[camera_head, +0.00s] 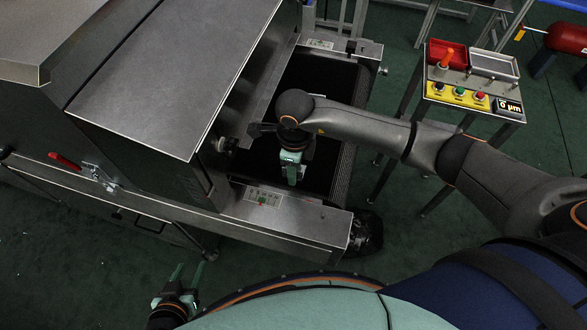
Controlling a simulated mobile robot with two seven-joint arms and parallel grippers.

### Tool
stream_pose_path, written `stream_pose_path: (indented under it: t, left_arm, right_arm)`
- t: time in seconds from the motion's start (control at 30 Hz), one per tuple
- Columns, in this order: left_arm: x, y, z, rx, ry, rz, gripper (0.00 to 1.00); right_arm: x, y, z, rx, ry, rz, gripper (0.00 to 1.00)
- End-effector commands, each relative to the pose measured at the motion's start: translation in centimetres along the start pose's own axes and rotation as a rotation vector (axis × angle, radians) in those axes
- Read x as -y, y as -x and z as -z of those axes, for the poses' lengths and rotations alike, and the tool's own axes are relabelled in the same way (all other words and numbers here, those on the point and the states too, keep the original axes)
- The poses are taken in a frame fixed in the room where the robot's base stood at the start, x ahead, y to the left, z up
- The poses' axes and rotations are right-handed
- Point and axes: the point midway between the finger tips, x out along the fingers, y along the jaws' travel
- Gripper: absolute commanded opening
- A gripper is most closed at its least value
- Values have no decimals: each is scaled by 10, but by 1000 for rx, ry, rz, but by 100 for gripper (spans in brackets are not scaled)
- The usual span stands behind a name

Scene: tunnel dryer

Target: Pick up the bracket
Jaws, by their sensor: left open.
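I cannot make out a bracket in the head view. My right gripper (291,178) hangs over the dark belt (318,92) at the open end of the dryer, fingers pointing down. Its fingers look close together from here, and I cannot tell whether anything is between them. My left gripper (188,270) is low at the bottom left, in front of the dryer, with its two green fingers apart and nothing between them.
The grey metal dryer (175,75) fills the left, with a red-handled lever (66,160) on its side. A control panel (262,198) sits on the near frame. A stand at the right holds a red tray (447,53), a grey tray (494,65) and a yellow button box (458,95).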

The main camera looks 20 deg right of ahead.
Motion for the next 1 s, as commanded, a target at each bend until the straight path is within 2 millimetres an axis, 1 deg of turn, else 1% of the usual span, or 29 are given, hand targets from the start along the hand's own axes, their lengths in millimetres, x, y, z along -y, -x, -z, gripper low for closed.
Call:
stream_pose_path:
  t: [0.1,0.27,0.63,1.0]
  left_arm:
    - [0,0,0,0,0,0,50]
    - [0,0,0,0,0,0,50]
    - [0,0,0,0,0,0,50]
    - [0,0,0,0,0,0,50]
  right_arm:
    - [0,-5,0,1,1,0,40]
    - [0,-5,0,1,1,0,40]
    - [0,-5,0,1,0,0,0]
    - [0,-5,0,1,0,1,0]
